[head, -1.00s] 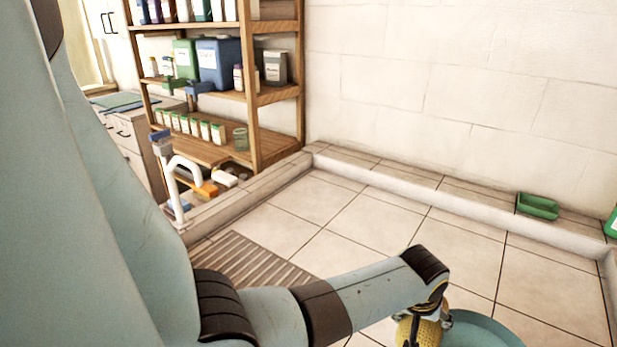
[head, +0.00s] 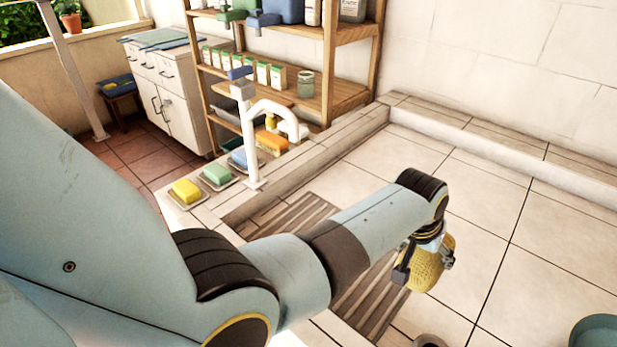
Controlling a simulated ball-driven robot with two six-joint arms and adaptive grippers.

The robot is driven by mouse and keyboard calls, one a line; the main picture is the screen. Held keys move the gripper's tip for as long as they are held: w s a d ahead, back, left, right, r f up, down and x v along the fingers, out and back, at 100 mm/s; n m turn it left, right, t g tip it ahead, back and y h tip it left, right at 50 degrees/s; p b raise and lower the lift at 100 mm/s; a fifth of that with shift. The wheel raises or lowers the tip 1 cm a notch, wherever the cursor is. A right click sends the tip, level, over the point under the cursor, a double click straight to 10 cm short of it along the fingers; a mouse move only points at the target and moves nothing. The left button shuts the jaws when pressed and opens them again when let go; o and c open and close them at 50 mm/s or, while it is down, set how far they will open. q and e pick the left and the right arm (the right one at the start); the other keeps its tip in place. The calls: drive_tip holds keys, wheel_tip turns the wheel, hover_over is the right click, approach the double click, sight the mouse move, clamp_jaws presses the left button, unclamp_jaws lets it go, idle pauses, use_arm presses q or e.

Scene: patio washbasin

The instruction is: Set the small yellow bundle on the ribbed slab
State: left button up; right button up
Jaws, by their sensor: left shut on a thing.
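The small yellow bundle (head: 431,268) has a textured, netted surface. My left gripper (head: 424,266) is shut on it, with dark fingers on either side, and points downward. The ribbed slab (head: 367,303) lies on the pale tiles, with long grooves. My left forearm crosses in front of it and hides its middle; its far end shows beyond the arm. In the picture the bundle is just right of the slab's near part. Its height above the floor is hard to tell. My right gripper is not in view.
A white tap (head: 262,130) rises from the tiled ledge, beside a yellow bar (head: 187,191) and a green bar (head: 217,174) on small dishes. A wooden shelf (head: 325,92) stands behind. A teal bowl (head: 597,335) is at lower right. Tiles right of the bundle are clear.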

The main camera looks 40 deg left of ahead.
use_arm(q)
drive_tip(key=s+a+f+b, duration=0.1)
drive_tip(key=a+f+b, duration=0.1)
drive_tip(key=a, duration=0.1)
drive_tip(key=s+a+f+b, duration=0.1)
drive_tip(key=a+f+b, duration=0.1)
drive_tip(key=a, duration=0.2)
drive_tip(key=s+a+f+b, duration=0.1)
drive_tip(key=a+f, duration=0.2)
drive_tip(key=shift+s+a+b, duration=0.1)
drive_tip(key=shift+a+b, duration=0.1)
drive_tip(key=shift+b, duration=0.2)
wheel_tip(320, 180, down, 4)
drive_tip(key=b, duration=0.4)
drive_tip(key=shift+f+b, duration=0.1)
drive_tip(key=shift+b, duration=0.3)
drive_tip(key=o, duration=1.5)
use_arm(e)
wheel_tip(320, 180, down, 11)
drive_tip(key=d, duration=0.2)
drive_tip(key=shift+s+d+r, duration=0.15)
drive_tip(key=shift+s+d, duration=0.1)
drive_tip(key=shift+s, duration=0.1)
